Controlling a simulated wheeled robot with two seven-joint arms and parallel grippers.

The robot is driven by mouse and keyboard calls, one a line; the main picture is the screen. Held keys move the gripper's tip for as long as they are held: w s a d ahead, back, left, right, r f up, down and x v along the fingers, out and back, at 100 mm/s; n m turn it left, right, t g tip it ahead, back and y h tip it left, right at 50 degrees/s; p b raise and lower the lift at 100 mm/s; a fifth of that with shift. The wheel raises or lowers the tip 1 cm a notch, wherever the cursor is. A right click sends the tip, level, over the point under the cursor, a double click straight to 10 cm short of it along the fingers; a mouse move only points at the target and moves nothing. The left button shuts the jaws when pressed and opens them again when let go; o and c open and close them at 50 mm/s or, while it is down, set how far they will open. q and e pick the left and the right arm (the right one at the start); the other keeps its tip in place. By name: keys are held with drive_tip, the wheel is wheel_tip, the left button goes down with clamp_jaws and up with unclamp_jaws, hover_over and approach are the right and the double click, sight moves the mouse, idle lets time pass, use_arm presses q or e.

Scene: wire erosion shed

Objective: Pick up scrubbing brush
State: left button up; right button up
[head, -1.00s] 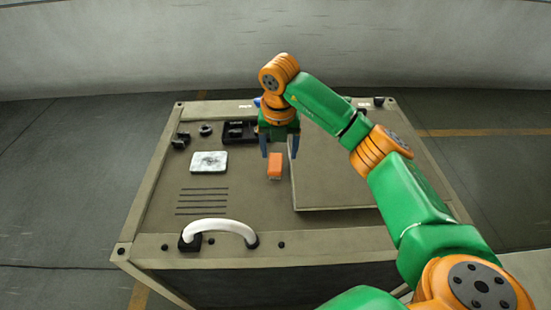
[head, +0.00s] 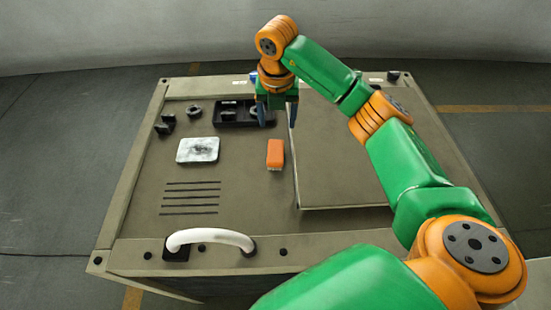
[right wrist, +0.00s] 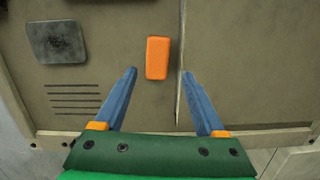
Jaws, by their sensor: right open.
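The scrubbing brush appears as a small orange block (head: 275,154) lying on the beige worktop, left of a raised flat panel. It also shows in the right wrist view (right wrist: 157,57). My right gripper (head: 277,121) is open and empty, its blue fingers pointing down. In the head view its fingertips show farther back than the brush. In the right wrist view the brush lies just ahead of and between the two fingertips (right wrist: 160,73), closer to the left one; I see no contact. The brush's underside is hidden. My left gripper is in no view.
The raised panel (head: 340,165) has its edge close to the brush's right side. A pale speckled plate (head: 198,150) lies to the left. A black tray (head: 232,113) and small dark parts stand behind. A white handle (head: 212,236) is at the front edge.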

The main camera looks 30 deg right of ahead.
drive_tip(key=b, duration=0.4)
hover_over(275, 150)
drive_tip(key=f, duration=0.6)
drive_tip(key=shift+s+d+f, duration=0.15)
drive_tip(key=shift+d, duration=0.05)
drive_tip(key=shift+f, duration=0.3)
drive_tip(key=f+p, duration=0.2)
drive_tip(key=f, duration=0.3)
drive_tip(key=shift+a+f+p, duration=0.2)
drive_tip(key=shift+p, duration=0.1)
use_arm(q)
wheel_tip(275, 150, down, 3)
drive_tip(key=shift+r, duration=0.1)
use_arm(e)
drive_tip(key=shift+f, duration=0.3)
use_arm(q)
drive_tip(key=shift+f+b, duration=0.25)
drive_tip(key=shift+b, duration=0.05)
use_arm(e)
drive_tip(key=shift+f, duration=0.2)
drive_tip(key=c, duration=1.1)
drive_tip(key=shift+r, duration=0.5)
drive_tip(key=shift+c, duration=0.2)
wheel_tip(275, 150, up, 9)
drive_tip(key=shift+f+b, duration=0.1)
drive_tip(key=shift+b, duration=0.75)
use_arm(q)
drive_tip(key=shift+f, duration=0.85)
use_arm(e)
drive_tip(key=shift+r, duration=0.4)
